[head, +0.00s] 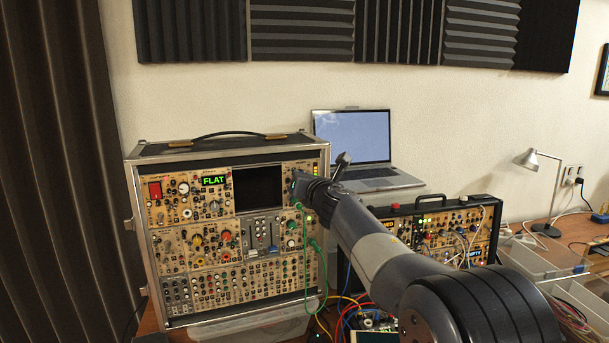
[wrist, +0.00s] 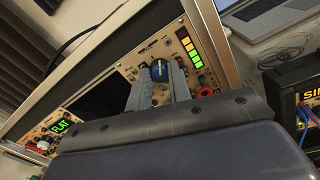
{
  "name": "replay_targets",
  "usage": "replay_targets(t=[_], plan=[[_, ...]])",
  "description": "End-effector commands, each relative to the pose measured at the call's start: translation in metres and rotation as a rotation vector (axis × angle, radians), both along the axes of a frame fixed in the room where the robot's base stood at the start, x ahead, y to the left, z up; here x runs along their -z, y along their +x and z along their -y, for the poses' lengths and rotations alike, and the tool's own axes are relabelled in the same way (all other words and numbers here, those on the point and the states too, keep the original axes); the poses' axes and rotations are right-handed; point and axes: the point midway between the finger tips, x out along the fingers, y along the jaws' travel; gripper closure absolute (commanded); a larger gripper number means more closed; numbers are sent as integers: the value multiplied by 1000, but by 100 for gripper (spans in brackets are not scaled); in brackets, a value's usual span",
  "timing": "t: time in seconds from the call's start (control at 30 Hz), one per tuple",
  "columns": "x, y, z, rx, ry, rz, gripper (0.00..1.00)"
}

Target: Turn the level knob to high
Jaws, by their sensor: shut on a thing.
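A blue knob (wrist: 159,71) sits on the upper right of a beige panel in the wrist view. My gripper (wrist: 160,66) has one finger on each side of this knob and is shut on it. Beside the knob is a level meter (wrist: 190,48) with green, yellow, orange and red segments. In the head view my gripper (head: 300,186) reaches the rack's upper right corner, and my arm hides the knob there. The knob's pointer and scale are too small to read. A green display (head: 213,181) on the same rack reads FLAT.
The silver-framed rack (head: 148,250) holds many knobs, sliders and a dark screen (head: 258,188). Green cables (head: 313,245) hang just below my gripper. An open laptop (head: 352,136) stands behind. A smaller black-cased unit (head: 457,203) with cables stands to the right.

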Motion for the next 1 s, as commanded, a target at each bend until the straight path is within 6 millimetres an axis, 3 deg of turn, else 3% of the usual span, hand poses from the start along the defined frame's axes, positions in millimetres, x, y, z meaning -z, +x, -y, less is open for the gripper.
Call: replay_targets(t=[1.0], plan=[[-2,1,2,2,881,-394,100]])
